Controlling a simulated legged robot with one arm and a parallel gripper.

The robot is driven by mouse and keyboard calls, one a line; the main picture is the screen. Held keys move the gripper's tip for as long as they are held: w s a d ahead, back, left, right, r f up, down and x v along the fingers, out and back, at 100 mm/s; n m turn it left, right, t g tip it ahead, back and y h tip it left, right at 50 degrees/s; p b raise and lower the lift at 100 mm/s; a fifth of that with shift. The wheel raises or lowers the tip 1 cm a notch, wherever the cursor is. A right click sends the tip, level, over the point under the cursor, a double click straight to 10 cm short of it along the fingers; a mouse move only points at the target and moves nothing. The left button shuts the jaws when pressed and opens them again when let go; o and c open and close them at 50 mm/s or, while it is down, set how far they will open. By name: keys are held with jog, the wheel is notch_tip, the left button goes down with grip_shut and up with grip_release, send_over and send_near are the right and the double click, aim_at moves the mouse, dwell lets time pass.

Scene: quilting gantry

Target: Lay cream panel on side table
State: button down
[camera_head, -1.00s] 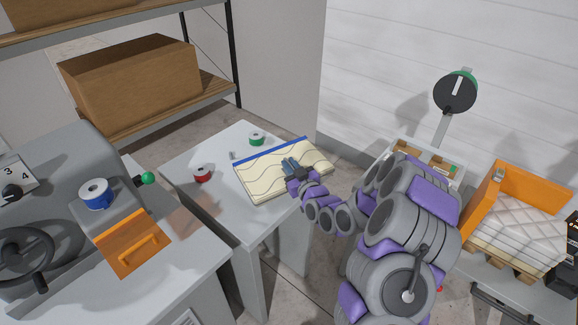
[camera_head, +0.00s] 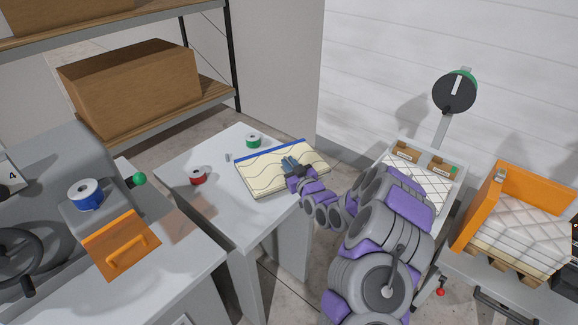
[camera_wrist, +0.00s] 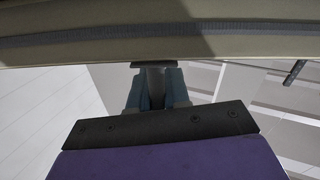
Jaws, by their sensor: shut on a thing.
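The cream panel (camera_head: 265,172) has wavy quilted lines and a blue strip along its far edge. It lies flat over the back right part of the grey side table (camera_head: 217,215) in the head view; I cannot tell whether it touches the top everywhere. My gripper (camera_head: 292,164) is at the panel's right near side, shut on it. In the wrist view my gripper (camera_wrist: 155,80) has its blue fingers closed at the panel's near edge (camera_wrist: 150,50), which spans the top of the picture. The fingertips are partly hidden.
A red spool (camera_head: 198,176) and a green spool (camera_head: 253,140) stand on the side table, left of and behind the panel. A grey machine with an orange flap (camera_head: 121,244) is at the left. An orange bin (camera_head: 512,205) with white quilted panels is at the right.

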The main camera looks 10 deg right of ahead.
jog(key=c, duration=1.3)
grip_release()
jog(key=shift+d, duration=0.25)
jog(key=shift+c, duration=0.2)
jog(key=shift+o, duration=1.2)
jog(key=shift+a, duration=0.5)
jog(key=p+v, duration=0.2)
jog(key=v, duration=1)
jog(key=shift+d, duration=0.2)
jog(key=s+a+r+m+g+h, duration=0.1)
jog(key=s+r+g, duration=0.3)
jog(key=s, duration=1.1)
jog(key=s+a+r+m+g+h, duration=0.1)
jog(key=s+a+r+g, duration=0.3)
jog(key=s+g, duration=0.5)
jog(key=s+a+r+m+g+h, duration=0.2)
jog(key=s+r+g, duration=0.4)
jog(key=s, duration=1.5)
jog(key=shift+a, duration=0.45)
